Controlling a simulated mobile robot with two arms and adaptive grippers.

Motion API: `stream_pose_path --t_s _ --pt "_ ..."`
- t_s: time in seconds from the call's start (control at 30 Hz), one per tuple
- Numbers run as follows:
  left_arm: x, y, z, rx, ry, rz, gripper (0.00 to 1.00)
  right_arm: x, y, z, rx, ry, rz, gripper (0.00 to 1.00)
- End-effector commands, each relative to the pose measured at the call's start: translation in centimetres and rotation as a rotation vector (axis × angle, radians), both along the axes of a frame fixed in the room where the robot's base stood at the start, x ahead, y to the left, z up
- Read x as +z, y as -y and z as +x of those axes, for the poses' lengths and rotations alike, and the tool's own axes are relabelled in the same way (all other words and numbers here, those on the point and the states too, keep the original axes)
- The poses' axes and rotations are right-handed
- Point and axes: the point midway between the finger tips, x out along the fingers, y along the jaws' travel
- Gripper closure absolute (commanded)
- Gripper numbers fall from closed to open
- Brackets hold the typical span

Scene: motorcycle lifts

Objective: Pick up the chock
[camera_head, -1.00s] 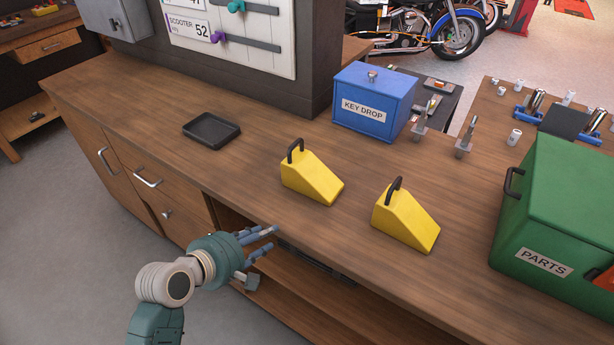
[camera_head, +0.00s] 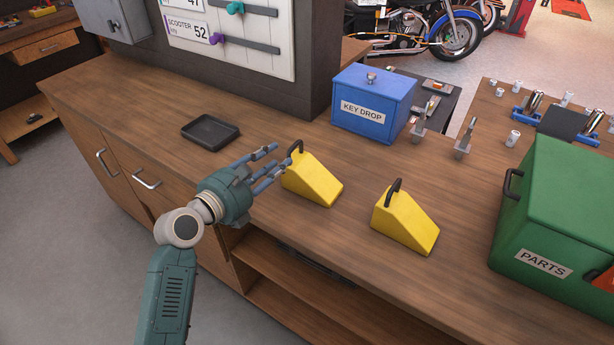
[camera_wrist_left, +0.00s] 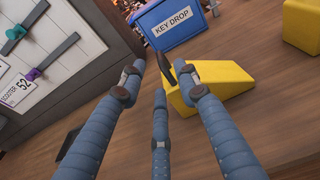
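Two yellow wedge chocks with black handles stand on the wooden counter. The left chock (camera_head: 314,181) is beside my left gripper, and the right chock (camera_head: 407,220) stands farther right. My left gripper (camera_head: 275,166) is open, with its blue fingers spread at the left chock's handle end. In the left wrist view, the left chock (camera_wrist_left: 216,82) and its black handle (camera_wrist_left: 182,70) lie just beyond the fingertips (camera_wrist_left: 160,80), between the middle and right fingers in the picture. I cannot tell whether a finger touches it. Part of the right chock (camera_wrist_left: 302,26) shows at upper right. My right gripper is not in view.
A black tray (camera_head: 211,131) lies on the counter (camera_head: 270,228) to the left. A blue key drop box (camera_head: 373,103) stands behind the chocks, and a green parts box (camera_head: 556,215) to the right. A key board (camera_head: 235,35) is at the back. Counter between the chocks is clear.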

Motion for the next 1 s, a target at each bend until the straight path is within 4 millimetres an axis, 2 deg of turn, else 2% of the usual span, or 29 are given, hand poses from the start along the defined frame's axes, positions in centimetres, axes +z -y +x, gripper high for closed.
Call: stream_pose_path --t_s 0.1,0.37,0.6,0.73,0.97,1.0 --pt "-0.1 1.2 1.6 -0.001 0.001 0.001 0.68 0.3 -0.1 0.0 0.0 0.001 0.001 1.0" --pt "-0.4 2.5 3.3 -0.003 0.001 0.005 0.68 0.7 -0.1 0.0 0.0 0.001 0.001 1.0" --pt "-0.6 4.6 6.0 -0.002 0.001 0.006 0.68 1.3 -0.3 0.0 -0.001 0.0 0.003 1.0" --pt "-0.8 5.1 6.8 -0.001 0.001 0.005 0.68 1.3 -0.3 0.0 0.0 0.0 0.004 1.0" --pt "-0.8 5.2 6.8 -0.001 0.002 0.006 0.68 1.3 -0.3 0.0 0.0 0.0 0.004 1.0" --pt "-0.8 5.2 6.8 -0.001 0.002 0.006 0.76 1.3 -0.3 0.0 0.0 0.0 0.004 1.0"
